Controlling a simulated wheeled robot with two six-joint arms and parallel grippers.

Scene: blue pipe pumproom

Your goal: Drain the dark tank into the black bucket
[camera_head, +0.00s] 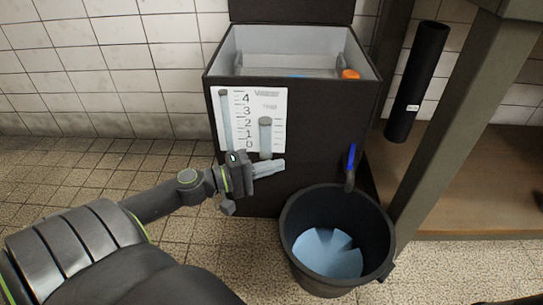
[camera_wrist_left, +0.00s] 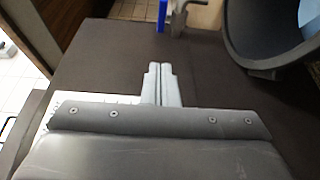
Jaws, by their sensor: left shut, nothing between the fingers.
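The dark tank (camera_head: 240,172) stands against the tiled wall with its lid up. It also shows in the left wrist view (camera_wrist_left: 95,60). A scale card (camera_head: 275,105) with two gauge tubes is on its front. A valve with an upright blue handle (camera_head: 351,158) is at its lower right; the handle also shows in the left wrist view (camera_wrist_left: 162,15). The black bucket (camera_head: 372,222), also in the left wrist view (camera_wrist_left: 245,35), stands below the valve with pale blue liquid (camera_head: 327,253) inside. My left gripper (camera_head: 270,168) is shut and empty before the tank, left of the valve.
An orange object (camera_head: 350,74) sits at the tank's inner right edge. A black tube (camera_head: 416,85) leans at the right beside a slanted grey post (camera_head: 445,120). A wooden shelf (camera_head: 465,195) is behind it. The tiled floor (camera_head: 75,165) at left is clear.

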